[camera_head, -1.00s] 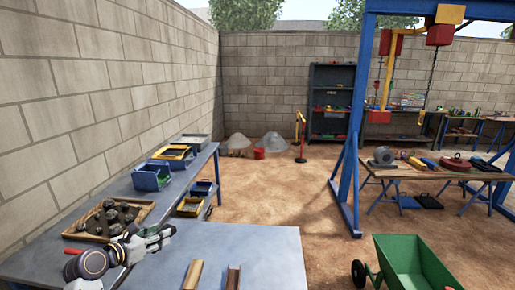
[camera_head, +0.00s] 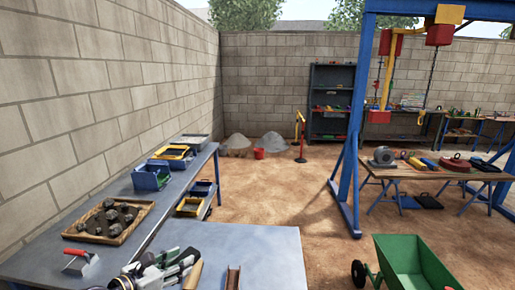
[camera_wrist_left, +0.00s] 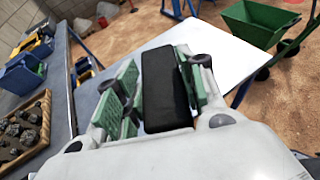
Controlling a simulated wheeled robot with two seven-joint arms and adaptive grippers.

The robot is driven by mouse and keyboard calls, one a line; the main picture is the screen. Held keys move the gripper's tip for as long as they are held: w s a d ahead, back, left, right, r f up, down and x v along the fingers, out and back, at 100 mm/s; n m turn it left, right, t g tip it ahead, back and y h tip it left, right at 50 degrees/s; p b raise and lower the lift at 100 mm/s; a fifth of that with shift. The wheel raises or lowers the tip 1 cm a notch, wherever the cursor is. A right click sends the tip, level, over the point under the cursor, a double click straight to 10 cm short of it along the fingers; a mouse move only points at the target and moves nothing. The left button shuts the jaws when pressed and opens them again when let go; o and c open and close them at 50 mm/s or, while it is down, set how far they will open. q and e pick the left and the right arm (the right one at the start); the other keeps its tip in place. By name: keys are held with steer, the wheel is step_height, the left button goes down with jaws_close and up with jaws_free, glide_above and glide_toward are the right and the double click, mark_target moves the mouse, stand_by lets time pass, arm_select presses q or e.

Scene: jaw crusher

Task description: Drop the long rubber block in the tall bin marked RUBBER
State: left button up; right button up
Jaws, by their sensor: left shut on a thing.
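The long black rubber block (camera_wrist_left: 165,90) is held between the green-padded fingers of my left gripper (camera_wrist_left: 160,75) in the wrist view. In the head view my left gripper (camera_head: 180,262) is low over the near grey table (camera_head: 240,245), beside a tan angled piece (camera_head: 193,275). How far the block is above the table is hard to tell. No bin with a readable RUBBER mark shows. My right gripper is out of view.
A wooden tray of dark rocks (camera_head: 108,220) and a red-handled trowel (camera_head: 80,262) lie on the left bench. Blue bin (camera_head: 152,175) and yellow-edged bin (camera_head: 175,152) stand farther back. A green wheelbarrow (camera_head: 415,262) stands right of the table.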

arm_select(q)
steer(key=shift+s+f, duration=0.35)
steer(key=shift+f, duration=0.2)
steer(key=shift+s+f, duration=0.3)
steer(key=shift+f, duration=0.4)
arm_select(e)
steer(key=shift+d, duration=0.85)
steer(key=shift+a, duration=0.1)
